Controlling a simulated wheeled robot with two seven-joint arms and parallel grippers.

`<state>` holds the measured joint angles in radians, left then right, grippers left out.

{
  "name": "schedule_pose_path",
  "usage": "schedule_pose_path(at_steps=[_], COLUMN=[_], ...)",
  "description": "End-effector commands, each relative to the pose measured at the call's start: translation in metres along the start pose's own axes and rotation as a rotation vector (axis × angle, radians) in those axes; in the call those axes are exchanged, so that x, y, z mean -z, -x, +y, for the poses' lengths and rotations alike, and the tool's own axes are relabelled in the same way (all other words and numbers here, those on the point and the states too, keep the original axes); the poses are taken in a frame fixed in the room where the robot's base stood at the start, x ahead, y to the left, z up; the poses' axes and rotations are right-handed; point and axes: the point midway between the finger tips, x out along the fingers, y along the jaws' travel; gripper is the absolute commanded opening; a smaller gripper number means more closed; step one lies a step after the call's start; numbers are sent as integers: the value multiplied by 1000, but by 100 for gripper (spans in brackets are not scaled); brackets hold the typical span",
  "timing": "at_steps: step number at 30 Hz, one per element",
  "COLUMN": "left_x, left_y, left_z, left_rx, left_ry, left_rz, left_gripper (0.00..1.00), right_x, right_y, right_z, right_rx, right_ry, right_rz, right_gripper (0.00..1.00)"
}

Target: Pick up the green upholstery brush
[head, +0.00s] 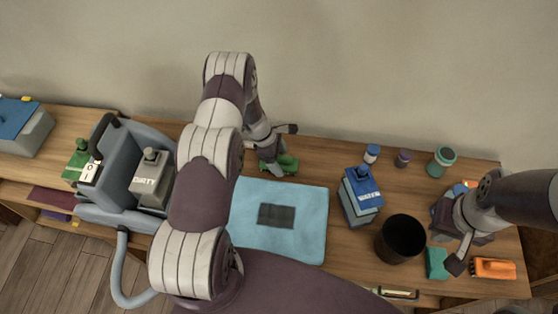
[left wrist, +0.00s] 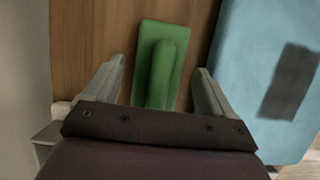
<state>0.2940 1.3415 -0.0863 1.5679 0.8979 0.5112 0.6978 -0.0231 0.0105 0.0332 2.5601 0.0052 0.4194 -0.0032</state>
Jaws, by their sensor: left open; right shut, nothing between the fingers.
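The green upholstery brush (head: 287,164) lies on the wooden table behind the blue mat, partly hidden by my left gripper in the head view. In the left wrist view the green brush (left wrist: 163,60) has a flat green base with a raised handle. My left gripper also shows in the head view (head: 280,150). My right gripper (head: 458,262) is shut and empty at the right end of the table, near a teal block and an orange brush.
A light blue mat (head: 300,235) with a dark patch lies in front. A grey machine (head: 105,190) stands left. A blue-topped box (head: 361,200), a black cup (head: 401,238), several small bottles, a teal block (head: 437,263) and an orange brush (head: 494,268) stand right. The wall is close behind.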

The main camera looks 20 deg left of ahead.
Motion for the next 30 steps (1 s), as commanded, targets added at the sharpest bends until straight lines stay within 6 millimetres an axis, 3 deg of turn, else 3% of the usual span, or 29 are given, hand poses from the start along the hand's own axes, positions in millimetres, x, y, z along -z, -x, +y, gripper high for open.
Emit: schedule_pose_path(at_steps=[4,11,16,26,30], left_x=[-1,0,0,-1,-6], left_y=[-18,-20,-20,-17,-5], left_z=[0,1,1,1,2], left_rx=[-1,-2,-2,-2,-3], left_ry=[-2,-2,-2,-2,-3], left_rz=[0,0,0,0,0], left_gripper=[85,82,27,26,26], right_x=[1,0,0,0,0], right_y=[6,5,5,4,-2], right_z=[0,0,0,0,0], right_rx=[0,0,0,0,0], right_ry=[0,0,0,0,0], right_rz=[0,0,0,0,0], right_gripper=[0,0,0,0,0])
